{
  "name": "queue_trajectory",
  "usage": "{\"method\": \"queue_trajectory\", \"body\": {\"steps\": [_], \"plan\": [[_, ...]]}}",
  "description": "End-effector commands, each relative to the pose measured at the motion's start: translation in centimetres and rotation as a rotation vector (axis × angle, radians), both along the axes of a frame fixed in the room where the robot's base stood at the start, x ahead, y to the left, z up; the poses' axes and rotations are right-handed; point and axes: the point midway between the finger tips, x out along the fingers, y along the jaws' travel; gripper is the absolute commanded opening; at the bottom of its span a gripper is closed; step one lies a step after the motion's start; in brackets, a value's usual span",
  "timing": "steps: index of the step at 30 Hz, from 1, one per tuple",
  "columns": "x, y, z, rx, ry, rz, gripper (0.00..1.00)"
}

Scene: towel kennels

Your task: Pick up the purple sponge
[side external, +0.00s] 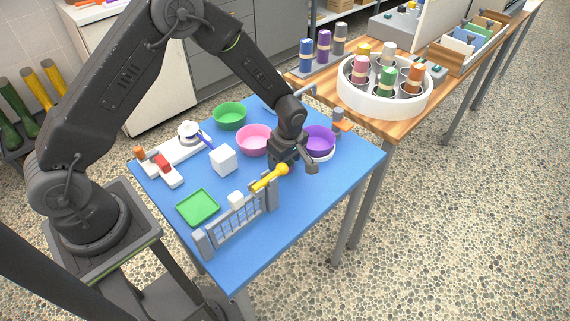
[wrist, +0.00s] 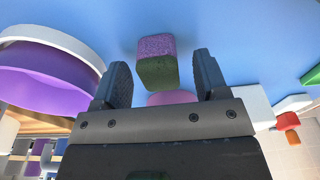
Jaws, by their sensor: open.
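The purple sponge (wrist: 156,46) shows in the wrist view as a small block, purple on one face and dark green on another. It appears between and slightly beyond the fingertips of my gripper (wrist: 160,63), with blue table around it. The fingers are spread apart and nothing is held; I cannot tell how far the sponge is from them. In the side external view my gripper (side external: 293,165) is low over the blue table (side external: 310,205), in front of the purple bowl (side external: 319,138). The sponge is not visible there, apparently hidden by my gripper.
Near my gripper are a pink bowl (side external: 253,139), a yellow bar-shaped object (side external: 269,178) and a grey gate (side external: 237,222). A white cube (side external: 223,160), green tray (side external: 198,207) and green bowl (side external: 229,115) stand left. The table's front right is clear.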

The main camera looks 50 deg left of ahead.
Motion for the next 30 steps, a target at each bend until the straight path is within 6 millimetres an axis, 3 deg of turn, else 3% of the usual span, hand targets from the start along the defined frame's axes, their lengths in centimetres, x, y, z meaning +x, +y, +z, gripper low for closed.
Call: {"method": "queue_trajectory", "body": {"steps": [8, 24, 30], "plan": [[0.03, 0.03, -0.29, 0.000, -0.002, 0.000, 0.66], [0.02, 0.02, -0.26, 0.000, -0.001, 0.000, 0.14], [0.02, 0.02, -0.25, 0.000, -0.001, 0.000, 0.13]]}}
